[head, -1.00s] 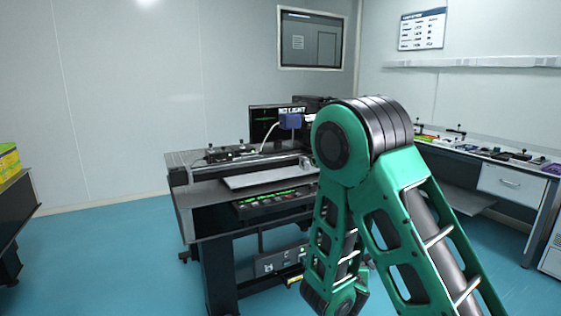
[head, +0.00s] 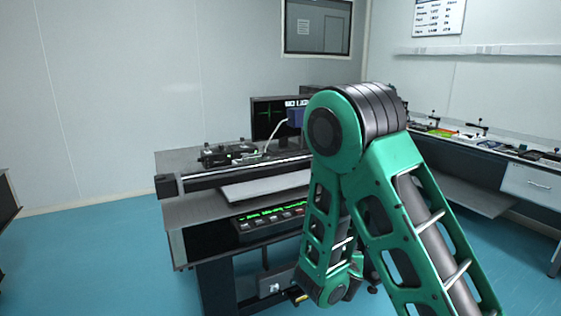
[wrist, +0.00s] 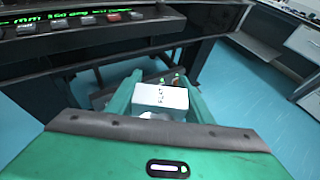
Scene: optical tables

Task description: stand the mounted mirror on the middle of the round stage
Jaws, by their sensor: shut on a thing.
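My gripper (wrist: 158,97) shows in the wrist view, with its two green fingers shut on a white block-like thing, the mounted mirror (wrist: 161,96) as far as I can tell. Its top has small dark marks; its mirror face does not show. It is held in front of and below the table edge, apart from the table. In the head view my gripper and the held thing are hidden or out of frame. I cannot make out the round stage; dark equipment (head: 220,154) stands on the optical table (head: 195,209).
A control panel with green lights (head: 270,218) runs along the table front, below a pale raised plate (head: 262,187). A monitor (head: 268,116) stands behind. A side bench (head: 460,160) with small items is at the right. Blue floor (head: 90,255) is clear at the left.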

